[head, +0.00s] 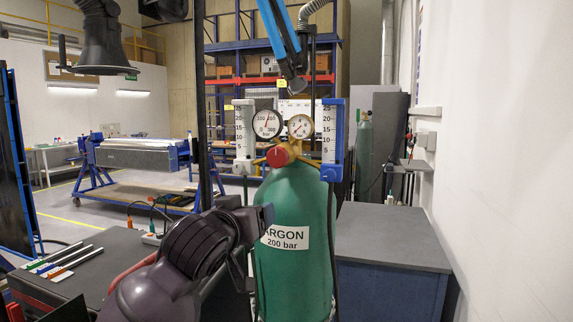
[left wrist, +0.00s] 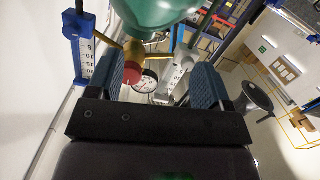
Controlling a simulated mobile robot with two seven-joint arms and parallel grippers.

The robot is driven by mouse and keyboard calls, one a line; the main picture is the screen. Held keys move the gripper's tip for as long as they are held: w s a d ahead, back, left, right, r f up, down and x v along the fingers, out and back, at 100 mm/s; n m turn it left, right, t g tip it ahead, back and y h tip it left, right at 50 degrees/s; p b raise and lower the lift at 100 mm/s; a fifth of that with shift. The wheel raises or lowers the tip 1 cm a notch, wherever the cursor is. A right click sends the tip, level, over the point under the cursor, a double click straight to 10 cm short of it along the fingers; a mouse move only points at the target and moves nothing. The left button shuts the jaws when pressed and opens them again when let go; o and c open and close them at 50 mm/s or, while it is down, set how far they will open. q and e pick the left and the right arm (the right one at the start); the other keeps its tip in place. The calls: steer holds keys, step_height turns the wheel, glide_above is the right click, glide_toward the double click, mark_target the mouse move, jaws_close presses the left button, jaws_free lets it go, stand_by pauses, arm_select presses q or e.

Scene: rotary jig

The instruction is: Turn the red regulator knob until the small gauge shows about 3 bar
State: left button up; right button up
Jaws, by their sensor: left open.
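The red regulator knob (head: 278,156) sits on a brass regulator at the top of the green argon cylinder (head: 295,205). The small gauge (head: 300,126) is above the knob to the right, beside a larger dark-rimmed gauge (head: 266,123). The small gauge's needle is too small to read surely. My left gripper (head: 264,214) is in front of the cylinder, below the knob. In the left wrist view its jaws (left wrist: 158,65) are open and empty; the red knob (left wrist: 132,74) shows beyond them, near the left finger and partly hidden by it. My right gripper is not in view.
Flow scales stand left (head: 244,130) and right (head: 332,130) of the gauges, close to the knob. A blue boom (head: 280,35) hangs above. A grey-topped cabinet (head: 385,240) stands right of the cylinder. A dark table (head: 85,265) with rods is at the left.

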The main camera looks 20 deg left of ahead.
arm_select(q)
steer(key=t, duration=0.1)
glide_toward(276, 159)
steer(key=shift+n, duration=0.4)
steer(key=w+p, duration=0.1)
steer(key=w, duration=0.4)
steer(key=w+p, duration=0.1)
steer(key=w, duration=0.4)
steer(key=shift+w+d, duration=0.2)
steer(key=shift+w, duration=0.05)
steer(key=c, duration=0.9)
